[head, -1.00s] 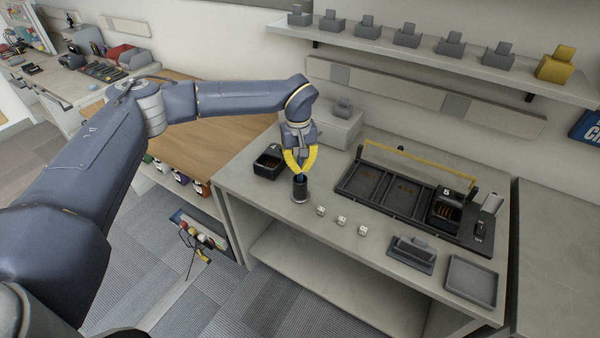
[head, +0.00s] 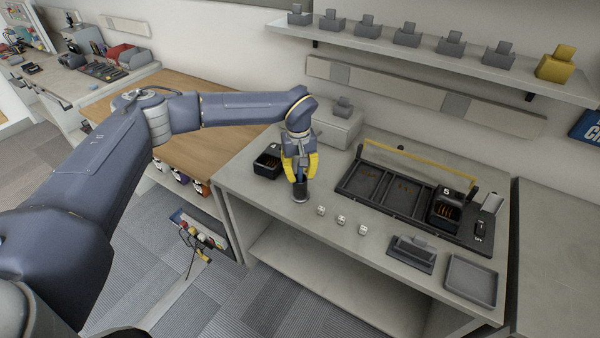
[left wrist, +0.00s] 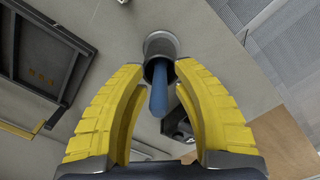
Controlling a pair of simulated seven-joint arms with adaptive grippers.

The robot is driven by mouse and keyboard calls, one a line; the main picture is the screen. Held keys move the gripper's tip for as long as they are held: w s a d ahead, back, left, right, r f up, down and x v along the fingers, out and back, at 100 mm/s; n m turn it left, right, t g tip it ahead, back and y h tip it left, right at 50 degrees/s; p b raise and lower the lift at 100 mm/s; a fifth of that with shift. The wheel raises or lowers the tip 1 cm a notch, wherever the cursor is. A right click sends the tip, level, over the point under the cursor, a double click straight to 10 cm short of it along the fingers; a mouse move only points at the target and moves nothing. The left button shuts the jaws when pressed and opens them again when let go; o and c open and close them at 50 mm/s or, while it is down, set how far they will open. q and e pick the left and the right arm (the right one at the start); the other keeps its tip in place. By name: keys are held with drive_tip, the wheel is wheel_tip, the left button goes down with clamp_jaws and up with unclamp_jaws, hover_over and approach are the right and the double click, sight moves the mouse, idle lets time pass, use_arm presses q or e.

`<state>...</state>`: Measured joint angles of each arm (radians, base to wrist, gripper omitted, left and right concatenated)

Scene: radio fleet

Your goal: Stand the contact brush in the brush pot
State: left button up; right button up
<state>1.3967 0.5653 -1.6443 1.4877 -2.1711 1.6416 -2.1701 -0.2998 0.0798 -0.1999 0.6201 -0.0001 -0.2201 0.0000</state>
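The brush pot (head: 300,193) is a small dark cylinder on the grey bench, near its left front part. In the left wrist view the pot (left wrist: 160,41) shows as a round grey rim beyond my fingertips. The contact brush (left wrist: 158,90) has a blue handle that rises out of the pot's mouth towards the wrist camera; its lower end is hidden inside. My left gripper (head: 300,172) is right above the pot, pointing down. In the left wrist view its yellow fingers (left wrist: 158,68) are apart, one on each side of the handle, with gaps visible. My right gripper is not in view.
Several small white cubes (head: 341,219) lie right of the pot. A black box (head: 268,161) stands behind left. A dark divided tray (head: 395,213) with a yellow handle bar and a grey tray (head: 470,281) lie further right. The bench's front edge is close to the pot.

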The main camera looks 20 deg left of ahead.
use_arm(q)
drive_tip(key=r, duration=1.2)
drive_tip(key=shift+a+r, duration=0.15)
drive_tip(key=shift+a, duration=0.05)
